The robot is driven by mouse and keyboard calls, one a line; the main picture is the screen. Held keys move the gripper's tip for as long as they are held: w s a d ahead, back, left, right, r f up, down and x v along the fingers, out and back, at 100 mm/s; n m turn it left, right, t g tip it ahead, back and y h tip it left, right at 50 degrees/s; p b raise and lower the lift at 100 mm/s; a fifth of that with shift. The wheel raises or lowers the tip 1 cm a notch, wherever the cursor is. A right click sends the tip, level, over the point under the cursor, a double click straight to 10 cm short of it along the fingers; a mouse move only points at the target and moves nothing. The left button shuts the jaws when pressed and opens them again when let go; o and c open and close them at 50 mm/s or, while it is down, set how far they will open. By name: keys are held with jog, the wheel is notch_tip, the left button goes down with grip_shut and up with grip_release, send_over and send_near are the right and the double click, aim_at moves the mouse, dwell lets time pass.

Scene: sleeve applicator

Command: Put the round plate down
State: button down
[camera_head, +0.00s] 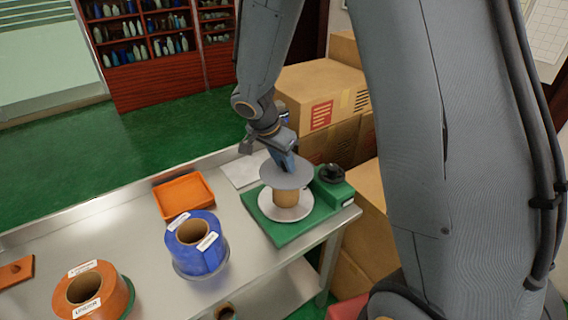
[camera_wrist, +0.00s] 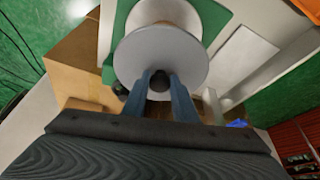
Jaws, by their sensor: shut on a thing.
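The round plate (camera_head: 284,174) is a flat grey disc. It is over the tan core (camera_head: 287,195), which stands on a pale round base (camera_head: 285,212) of the green applicator (camera_head: 264,229). In the wrist view the plate (camera_wrist: 160,50) fills the upper middle. My gripper (camera_head: 290,163) is above the plate's centre, pointing down. In the wrist view its two blue fingers (camera_wrist: 160,80) are shut on a dark knob (camera_wrist: 159,80) at the plate's middle. The plate looks close to the core's top; I cannot tell whether they touch.
A blue roll (camera_head: 205,258) and an orange roll (camera_head: 112,296) stand on the metal table (camera_head: 150,245). An orange tray (camera_head: 184,194) lies behind the blue roll. A black knob (camera_head: 332,174) tops the green block right of the core. Cardboard boxes (camera_head: 315,85) stand behind.

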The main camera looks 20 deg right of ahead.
jog(key=shift+f, duration=0.65)
jog(key=shift+f+b, duration=0.2)
jog(key=shift+b, duration=0.1)
jog(key=c, duration=1.4)
grip_release()
jog(key=shift+c, duration=0.2)
jog(key=shift+r, duration=0.1)
jog(key=shift+r+p, duration=0.15)
jog(key=shift+p, duration=0.3)
jog(key=b+v, duration=0.3)
jog(key=v, duration=0.9)
jog(key=s+d+f+n+y, duration=0.2)
jog(key=s+f+n, duration=0.2)
jog(key=s, duration=0.3)
jog(key=s+d+f+n+g+y, duration=0.1)
jog(key=s+d+f+n, duration=0.1)
jog(key=s+n, duration=0.5)
jog(key=shift+d+f+y, duration=0.35)
jog(key=shift+f+y, duration=0.05)
jog(key=shift+f, duration=0.45)
